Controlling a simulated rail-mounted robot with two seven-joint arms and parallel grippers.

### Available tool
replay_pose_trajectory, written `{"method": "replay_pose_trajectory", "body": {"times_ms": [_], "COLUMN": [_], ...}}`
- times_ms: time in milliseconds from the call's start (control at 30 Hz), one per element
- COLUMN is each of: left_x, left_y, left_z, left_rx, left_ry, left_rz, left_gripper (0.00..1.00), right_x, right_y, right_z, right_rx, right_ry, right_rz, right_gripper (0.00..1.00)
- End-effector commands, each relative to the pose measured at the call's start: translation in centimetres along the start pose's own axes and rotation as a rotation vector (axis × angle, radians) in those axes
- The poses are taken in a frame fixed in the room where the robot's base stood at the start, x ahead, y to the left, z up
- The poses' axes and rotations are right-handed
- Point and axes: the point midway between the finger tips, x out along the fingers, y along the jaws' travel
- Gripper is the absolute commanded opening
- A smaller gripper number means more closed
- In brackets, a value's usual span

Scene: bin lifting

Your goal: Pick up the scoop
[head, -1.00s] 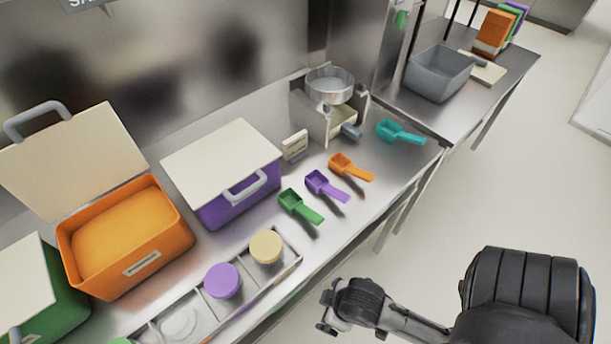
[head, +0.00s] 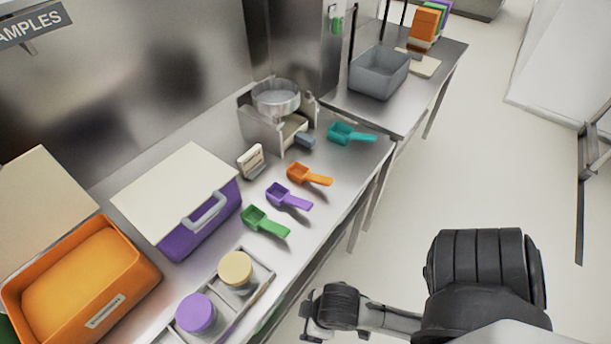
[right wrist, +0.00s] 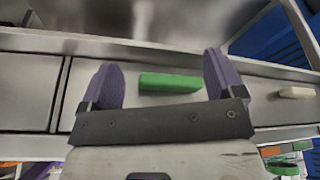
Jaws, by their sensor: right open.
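Several scoops lie on the steel counter: a green scoop (head: 265,222), a purple scoop (head: 288,197), an orange scoop (head: 309,176) and a teal scoop (head: 350,135). Their handles point toward the counter's front edge. My right gripper (head: 312,322) is low in front of the counter, apart from all the scoops. In the right wrist view my right gripper (right wrist: 160,62) is open and empty, facing the counter's drawer fronts. A green bar (right wrist: 170,82) shows between its two purple fingers, with no visible grip on it. My left gripper is not in view.
An orange bin (head: 130,290), a purple bin (head: 190,235) with a white lid, and a tray with a yellow-lidded jar (head: 235,267) and a purple-lidded jar (head: 195,312) stand left of the scoops. A scale (head: 276,105) stands behind. A grey tub (head: 380,75) is on the far table.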

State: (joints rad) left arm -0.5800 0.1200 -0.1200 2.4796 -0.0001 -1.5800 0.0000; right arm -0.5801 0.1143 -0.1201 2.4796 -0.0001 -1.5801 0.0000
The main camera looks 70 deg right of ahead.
Motion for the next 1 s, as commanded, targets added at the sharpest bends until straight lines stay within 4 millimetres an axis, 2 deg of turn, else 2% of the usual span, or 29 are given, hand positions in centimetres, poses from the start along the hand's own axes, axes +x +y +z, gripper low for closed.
{"method": "replay_pose_trajectory", "body": {"times_ms": [33,300,667,867,1000], "left_x": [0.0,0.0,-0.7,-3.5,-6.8], "left_y": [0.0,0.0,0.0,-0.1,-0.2], "left_z": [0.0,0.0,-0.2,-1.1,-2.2], "left_rx": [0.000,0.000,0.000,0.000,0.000], "left_ry": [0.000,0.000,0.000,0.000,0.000], "left_rz": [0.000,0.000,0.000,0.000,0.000], "left_gripper": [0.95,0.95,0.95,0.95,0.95], "right_x": [0.0,0.0,-0.7,-3.5,-6.8], "right_y": [0.0,0.2,0.3,0.3,0.3], "right_z": [0.0,0.1,-0.2,-1.1,-2.2], "right_rx": [-0.001,-0.007,-0.009,-0.006,-0.003], "right_ry": [0.000,-0.001,-0.001,-0.001,-0.001], "right_rz": [0.000,0.006,0.007,0.005,0.003], "right_gripper": [0.83,0.60,0.60,0.60,0.60]}}
